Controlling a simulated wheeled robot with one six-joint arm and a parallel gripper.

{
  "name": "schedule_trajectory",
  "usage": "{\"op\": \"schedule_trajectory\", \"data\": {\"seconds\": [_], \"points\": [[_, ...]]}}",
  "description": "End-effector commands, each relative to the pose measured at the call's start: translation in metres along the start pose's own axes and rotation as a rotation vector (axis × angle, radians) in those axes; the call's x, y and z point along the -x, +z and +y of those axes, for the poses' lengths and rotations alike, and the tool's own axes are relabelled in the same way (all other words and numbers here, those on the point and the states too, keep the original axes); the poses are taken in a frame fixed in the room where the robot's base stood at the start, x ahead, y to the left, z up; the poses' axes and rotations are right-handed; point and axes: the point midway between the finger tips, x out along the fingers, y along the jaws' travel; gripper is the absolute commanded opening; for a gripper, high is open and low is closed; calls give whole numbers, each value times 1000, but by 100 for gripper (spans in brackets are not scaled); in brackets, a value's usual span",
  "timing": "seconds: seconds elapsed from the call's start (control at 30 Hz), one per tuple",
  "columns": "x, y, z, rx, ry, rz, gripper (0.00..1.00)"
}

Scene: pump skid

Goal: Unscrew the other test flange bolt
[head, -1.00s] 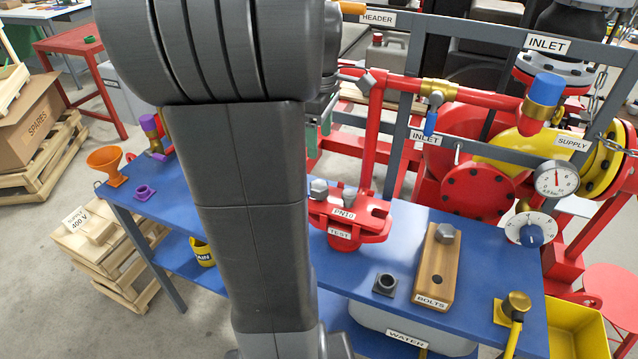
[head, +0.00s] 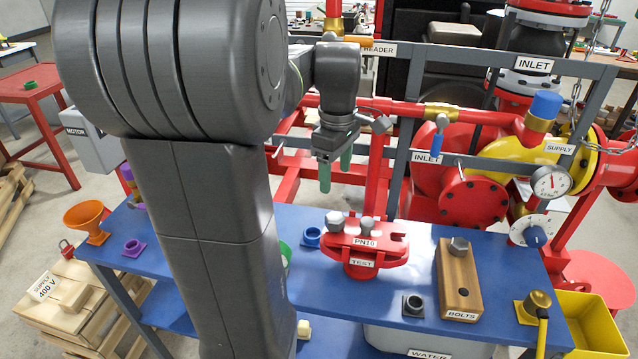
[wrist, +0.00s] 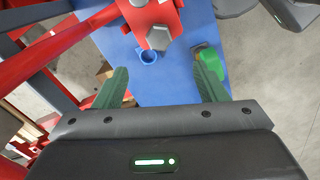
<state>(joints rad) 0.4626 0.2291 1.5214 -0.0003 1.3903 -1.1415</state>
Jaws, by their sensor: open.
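The red test flange (head: 382,246), labelled PN10 and TEST, stands on the blue table. My gripper (head: 337,183) is above and behind the flange in the head view, pointing down. Its green fingers are apart with nothing between them; the wrist view also shows the open gripper (wrist: 163,76). The wooden BOLTS block (head: 449,285) holds one grey bolt (head: 460,246).
A red pipe (head: 376,165) rises beside my gripper. A blue ring (head: 312,237) and a green object (head: 286,253) are left of the flange, and a dark square socket (head: 413,306) is to its front right. A grey frame and gauge (head: 551,182) stand behind.

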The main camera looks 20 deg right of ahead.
Motion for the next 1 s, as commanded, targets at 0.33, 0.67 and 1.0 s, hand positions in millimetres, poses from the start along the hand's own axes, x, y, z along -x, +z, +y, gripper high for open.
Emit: {"op": "schedule_trajectory", "data": {"seconds": [0.33, 0.67, 1.0], "points": [[-58, 0, -1, 1, -6, -3, 66], [-116, 0, -1, 1, -4, -2, 66], [-134, 0, 0, 1, 0, 0, 66]]}}
